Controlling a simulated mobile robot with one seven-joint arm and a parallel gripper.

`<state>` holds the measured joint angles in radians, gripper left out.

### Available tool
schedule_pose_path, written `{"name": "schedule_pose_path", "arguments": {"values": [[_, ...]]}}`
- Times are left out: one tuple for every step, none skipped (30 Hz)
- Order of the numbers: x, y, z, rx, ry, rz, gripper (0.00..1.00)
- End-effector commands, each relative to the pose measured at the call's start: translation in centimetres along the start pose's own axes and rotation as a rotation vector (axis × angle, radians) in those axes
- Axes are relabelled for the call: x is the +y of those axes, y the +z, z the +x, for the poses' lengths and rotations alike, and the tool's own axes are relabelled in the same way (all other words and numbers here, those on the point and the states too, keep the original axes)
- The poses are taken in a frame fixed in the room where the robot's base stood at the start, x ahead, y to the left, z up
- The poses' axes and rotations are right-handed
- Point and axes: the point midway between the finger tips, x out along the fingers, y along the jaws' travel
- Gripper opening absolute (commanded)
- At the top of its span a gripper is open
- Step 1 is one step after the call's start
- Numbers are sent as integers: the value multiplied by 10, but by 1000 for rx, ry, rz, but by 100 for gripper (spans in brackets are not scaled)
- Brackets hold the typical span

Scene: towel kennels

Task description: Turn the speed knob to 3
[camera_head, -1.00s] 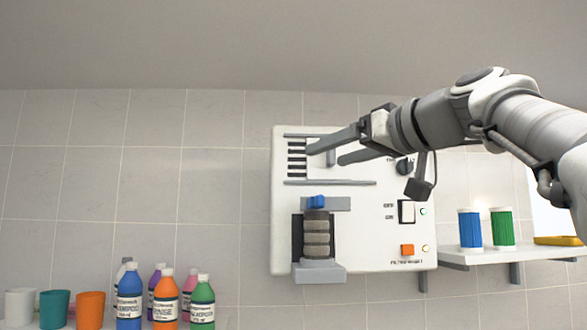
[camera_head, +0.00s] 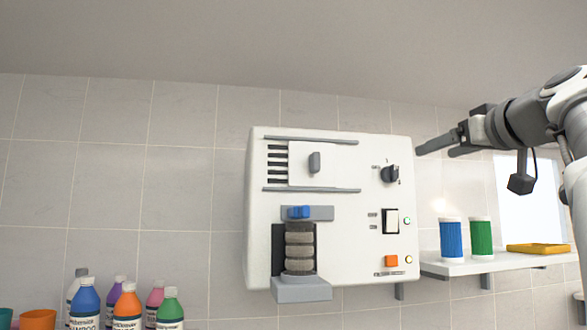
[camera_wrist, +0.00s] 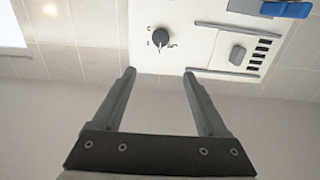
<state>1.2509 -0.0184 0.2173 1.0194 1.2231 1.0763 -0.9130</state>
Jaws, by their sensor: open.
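The speed knob (camera_head: 390,174) is a dark round knob with a pointer, at the upper right of the white wall-mounted unit (camera_head: 345,235). Small marks surround it, too small to read for certain. In the wrist view the knob (camera_wrist: 160,36) shows beyond the fingertips, near the middle top. My gripper (camera_head: 436,147) is to the right of the unit in the head view, apart from the knob. In the wrist view my gripper (camera_wrist: 159,72) has its fingers spread with nothing between them.
The unit also carries a grey slider (camera_head: 314,162), a blue latch (camera_head: 299,212) above a ribbed grey cylinder (camera_head: 300,250), a white rocker switch (camera_head: 390,221) and an orange button (camera_head: 391,261). A shelf (camera_head: 500,262) on the right holds blue and green containers. Bottles (camera_head: 127,308) stand lower left.

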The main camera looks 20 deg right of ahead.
Motion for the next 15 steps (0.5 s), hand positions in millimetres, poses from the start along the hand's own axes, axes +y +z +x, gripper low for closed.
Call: {"name": "schedule_pose_path", "arguments": {"values": [[0,-2,6,-1,-3,2,76],[0,-2,11,-1,-4,3,76],[0,-2,18,-1,-5,4,76],[0,-3,24,-2,-4,3,76],[-1,-3,30,-2,-6,4,76],[0,-4,38,-2,-5,4,76],[0,-4,45,-2,-5,4,76],[-1,-4,52,-2,-6,5,76],[-1,-4,61,-2,-6,5,76],[-1,-5,68,-1,-6,5,76],[-1,-5,74,-2,-6,6,76],[-1,-5,83,-2,-6,5,76],[-1,-5,90,-1,-6,5,76],[-1,-5,96,-2,-6,5,76],[-1,-5,105,-2,-6,5,76]]}}
